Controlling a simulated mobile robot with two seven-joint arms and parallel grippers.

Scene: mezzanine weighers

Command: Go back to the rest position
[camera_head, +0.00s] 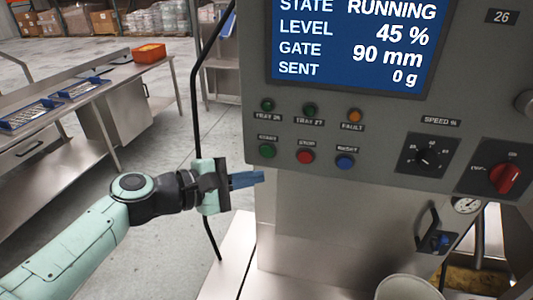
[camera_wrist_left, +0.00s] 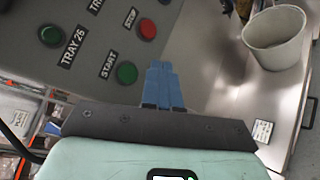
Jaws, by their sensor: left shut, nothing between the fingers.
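My left gripper (camera_head: 247,179) reaches in from the left in the head view, with its blue fingers pointing right, just below the control panel's button rows. In the left wrist view its fingers (camera_wrist_left: 161,84) are together with nothing between them. The grey control panel (camera_head: 375,130) has a blue screen (camera_head: 350,40) reading RUNNING, 45 %, 90 mm and 0 g. The green start button (camera_head: 267,151) is above and right of the fingertips in the head view and also shows in the wrist view (camera_wrist_left: 126,73). My right gripper is not in either view.
A whitish bucket (camera_head: 408,288) stands at the bottom right and also shows in the wrist view (camera_wrist_left: 274,40). A red selector (camera_head: 504,177) sits at the panel's right. A steel bench (camera_head: 125,80) with an orange bin (camera_head: 149,53) stands at left. Open floor lies between.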

